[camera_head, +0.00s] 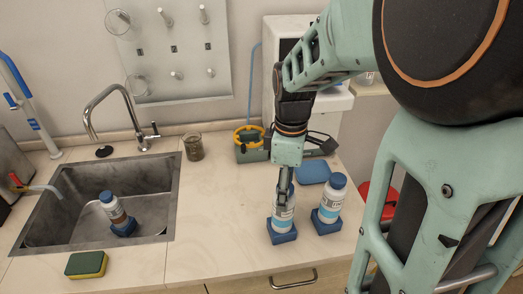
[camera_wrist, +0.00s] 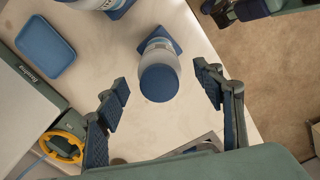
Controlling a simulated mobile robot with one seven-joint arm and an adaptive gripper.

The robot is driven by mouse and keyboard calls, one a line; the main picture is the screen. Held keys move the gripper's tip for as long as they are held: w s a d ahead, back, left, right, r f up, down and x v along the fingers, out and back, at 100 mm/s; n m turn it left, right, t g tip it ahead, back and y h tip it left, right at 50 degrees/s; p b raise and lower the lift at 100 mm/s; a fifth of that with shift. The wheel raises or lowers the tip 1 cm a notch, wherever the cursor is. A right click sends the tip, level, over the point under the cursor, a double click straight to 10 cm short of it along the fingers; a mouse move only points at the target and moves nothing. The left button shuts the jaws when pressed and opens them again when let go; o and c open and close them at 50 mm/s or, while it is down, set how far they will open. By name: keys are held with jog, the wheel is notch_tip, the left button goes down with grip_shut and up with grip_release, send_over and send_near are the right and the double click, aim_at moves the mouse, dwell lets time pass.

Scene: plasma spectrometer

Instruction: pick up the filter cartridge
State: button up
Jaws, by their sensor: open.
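No part is clearly marked as the filter cartridge; the likely candidates are white bottle-shaped items with blue caps on blue square bases. One (camera_head: 283,218) stands on the counter under my gripper (camera_head: 284,198), its top partly hidden by the fingers. In the wrist view, its blue cap (camera_wrist: 158,83) lies between the spread fingers of my gripper (camera_wrist: 161,78), with gaps on both sides. A second one (camera_head: 329,205) stands upright just to the right. A third (camera_head: 112,210) stands in the sink. My gripper is open and empty.
The sink (camera_head: 158,170) is at the left, with a sponge (camera_head: 87,264) in front. A glass beaker (camera_head: 193,147) stands behind on the counter. A blue tray (camera_head: 312,172) and yellow ring (camera_head: 248,134) lie near the white machine (camera_head: 268,80). The counter's middle is clear.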

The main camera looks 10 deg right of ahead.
jog(key=shift+f, duration=0.95)
jog(key=shift+c, duration=0.3)
grip_shut()
jog(key=shift+r, duration=0.1)
